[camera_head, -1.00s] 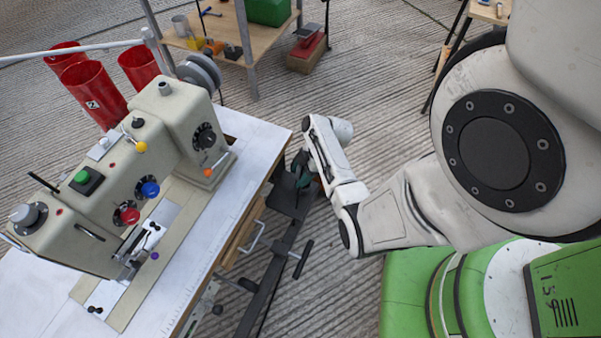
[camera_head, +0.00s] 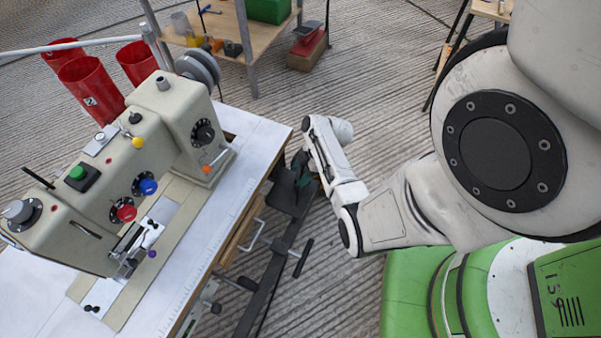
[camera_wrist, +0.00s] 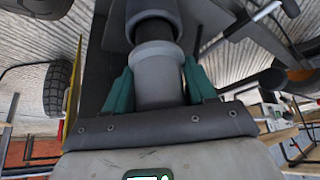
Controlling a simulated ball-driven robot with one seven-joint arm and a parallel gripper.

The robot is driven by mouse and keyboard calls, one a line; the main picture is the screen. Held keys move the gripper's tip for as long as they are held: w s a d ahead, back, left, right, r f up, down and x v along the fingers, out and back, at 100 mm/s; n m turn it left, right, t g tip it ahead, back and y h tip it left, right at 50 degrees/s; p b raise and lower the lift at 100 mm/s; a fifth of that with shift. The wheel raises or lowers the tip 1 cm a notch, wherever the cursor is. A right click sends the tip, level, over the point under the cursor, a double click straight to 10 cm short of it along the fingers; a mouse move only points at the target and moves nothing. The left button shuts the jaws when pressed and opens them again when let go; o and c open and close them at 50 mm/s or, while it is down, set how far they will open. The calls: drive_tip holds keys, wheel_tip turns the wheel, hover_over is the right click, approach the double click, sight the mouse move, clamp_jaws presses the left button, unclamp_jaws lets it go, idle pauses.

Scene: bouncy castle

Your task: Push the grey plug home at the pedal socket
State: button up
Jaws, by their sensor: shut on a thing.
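The grey plug (camera_wrist: 155,80) is a thick grey cylinder with a wider collar, in the middle of the wrist view. My gripper (camera_wrist: 158,88) is shut on it, with a green fingertip on each side. The plug's far end meets a dark round opening (camera_wrist: 153,28), which looks like the pedal socket; how deep the plug sits there I cannot tell. In the head view my gripper (camera_head: 297,172) is low beside the sewing machine table, and the plug is hidden by my arm.
The sewing machine (camera_head: 130,175) stands on a white-topped table (camera_head: 215,215) at the left. A dark metal frame with a bar (camera_head: 270,275) is below the table's edge. Red bins (camera_head: 90,90) and a wooden shelf (camera_head: 228,45) are behind. Ribbed floor lies open beyond my arm.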

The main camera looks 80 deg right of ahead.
drive_tip(key=shift+f+b, duration=0.85)
drive_tip(key=shift+f, duration=0.15)
idle(0.4)
drive_tip(key=o, duration=1.2)
drive_tip(key=p+v, duration=0.4)
drive_tip(key=v, duration=0.6)
drive_tip(key=shift+s+d+r, duration=0.1)
drive_tip(key=shift+s+r, duration=0.1)
drive_tip(key=shift+r, duration=0.1)
